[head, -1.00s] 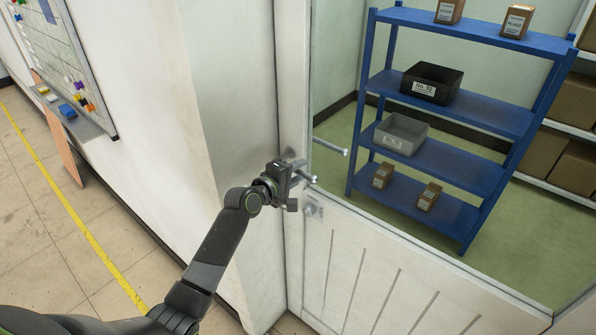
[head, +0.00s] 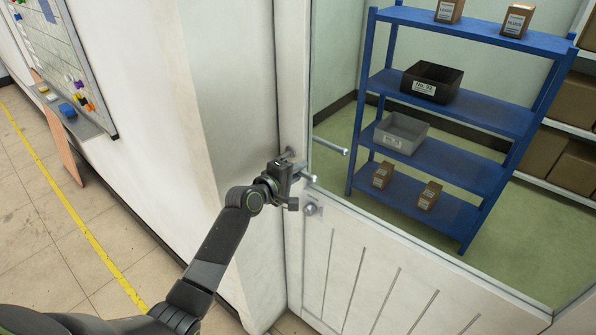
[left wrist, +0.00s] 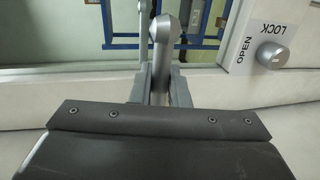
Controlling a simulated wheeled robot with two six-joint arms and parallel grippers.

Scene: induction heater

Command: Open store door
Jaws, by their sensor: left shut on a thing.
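The store door (head: 375,265) has a white panelled lower part and a large window above. It looks shut against its frame (head: 293,110). My left gripper (head: 291,181) is shut on the metal lever handle (head: 306,178) near the door's left edge. In the left wrist view, the two fingers (left wrist: 158,88) sit on either side of the handle (left wrist: 163,28), whose rounded end sticks out beyond them. A round lock knob (head: 311,210) is below the handle. In the left wrist view, the knob (left wrist: 271,55) has an OPEN/LOCK label beside it. My right gripper is not in view.
Another metal bar (head: 330,146) shows through the glass. A blue shelf (head: 450,103) with boxes and bins stands behind the door. A white wall (head: 150,130) with a whiteboard (head: 70,45) is on the left. Tiled floor (head: 50,240) lies free at the lower left.

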